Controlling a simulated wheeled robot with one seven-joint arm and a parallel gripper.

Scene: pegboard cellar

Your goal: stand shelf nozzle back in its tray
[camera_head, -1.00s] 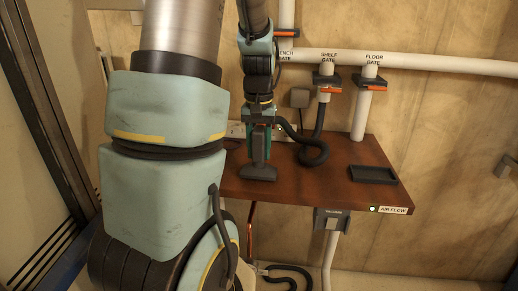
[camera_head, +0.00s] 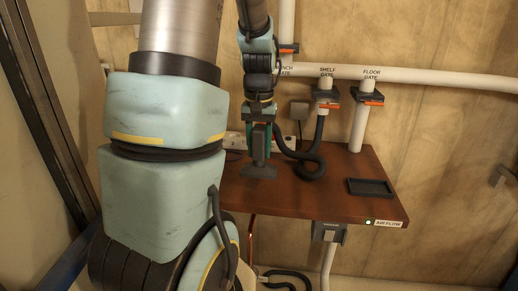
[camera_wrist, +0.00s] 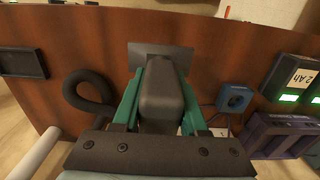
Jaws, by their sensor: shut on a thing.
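The dark grey shelf nozzle (camera_head: 260,165) is held upright in my gripper (camera_head: 261,143), its flared foot low over the brown shelf; I cannot tell whether the foot touches. In the wrist view the nozzle (camera_wrist: 162,95) sits between the two green fingers of my gripper (camera_wrist: 160,90), its wide foot pointing away. A black hose (camera_head: 312,158) runs from behind the gripper, loops on the shelf and rises to the shelf gate (camera_head: 327,96). The empty black tray (camera_head: 371,187) lies at the shelf's right end, and in the wrist view the tray (camera_wrist: 22,62) is at upper left.
The floor gate pipe (camera_head: 358,130) stands behind the tray. A power strip (camera_head: 285,142) lies behind the gripper. In the wrist view, a blue device (camera_wrist: 234,97) and battery chargers (camera_wrist: 292,80) are at right.

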